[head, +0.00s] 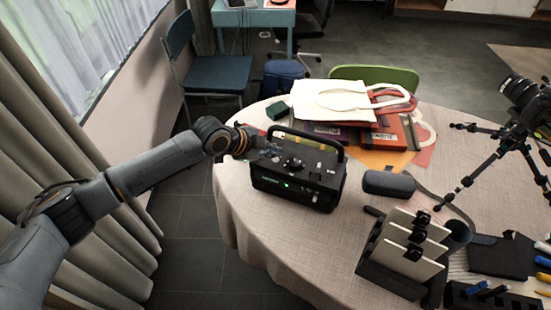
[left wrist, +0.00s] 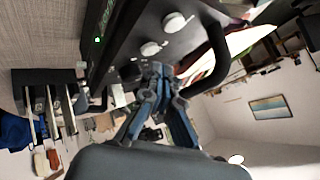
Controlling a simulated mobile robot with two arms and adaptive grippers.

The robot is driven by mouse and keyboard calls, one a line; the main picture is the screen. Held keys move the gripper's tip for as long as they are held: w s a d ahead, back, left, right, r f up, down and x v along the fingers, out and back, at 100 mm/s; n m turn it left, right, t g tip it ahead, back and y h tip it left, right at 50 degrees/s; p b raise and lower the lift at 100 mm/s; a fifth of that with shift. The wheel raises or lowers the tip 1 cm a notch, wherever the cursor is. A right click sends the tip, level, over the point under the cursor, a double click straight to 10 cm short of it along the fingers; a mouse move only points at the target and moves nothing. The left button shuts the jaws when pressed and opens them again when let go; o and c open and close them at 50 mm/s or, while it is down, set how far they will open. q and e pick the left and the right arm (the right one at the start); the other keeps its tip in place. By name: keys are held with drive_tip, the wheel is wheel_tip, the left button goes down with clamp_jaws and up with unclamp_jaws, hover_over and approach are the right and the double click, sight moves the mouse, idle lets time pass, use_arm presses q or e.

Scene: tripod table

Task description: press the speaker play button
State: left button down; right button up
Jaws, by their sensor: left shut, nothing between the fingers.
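The speaker (head: 296,184) is a black box with a carry handle, standing upright on the round table. Its top face carries knobs and small controls, and green lights show on its side. My left gripper (head: 272,151) is shut and empty over the speaker's top, close to the handle. In the left wrist view the shut fingertips (left wrist: 160,70) point at the control face of the speaker (left wrist: 135,45), beside two pale knobs. I cannot tell whether the fingertips touch it. The play button cannot be made out clearly. My right gripper is not in view.
The round table (head: 262,240) has a clear strip at its front left. A dark case (head: 389,184) and a rack with upright panels (head: 405,245) stand right of the speaker. A white tote bag (head: 345,100) lies behind it. A camera tripod (head: 500,150) stands at right.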

sight(273, 161)
use_arm(q)
drive_tip(key=shift+f, duration=0.1)
idle(0.7)
drive_tip(key=shift+f+b, duration=0.3)
drive_tip(key=shift+f, duration=0.45)
idle(0.6)
drive_tip(key=shift+r, duration=0.15)
drive_tip(key=shift+r+p, duration=0.4)
drive_tip(key=shift+r, duration=0.3)
wheel_tip(273, 161, up, 5)
drive_tip(key=p, duration=0.4)
drive_tip(key=shift+s, duration=0.1)
idle(0.8)
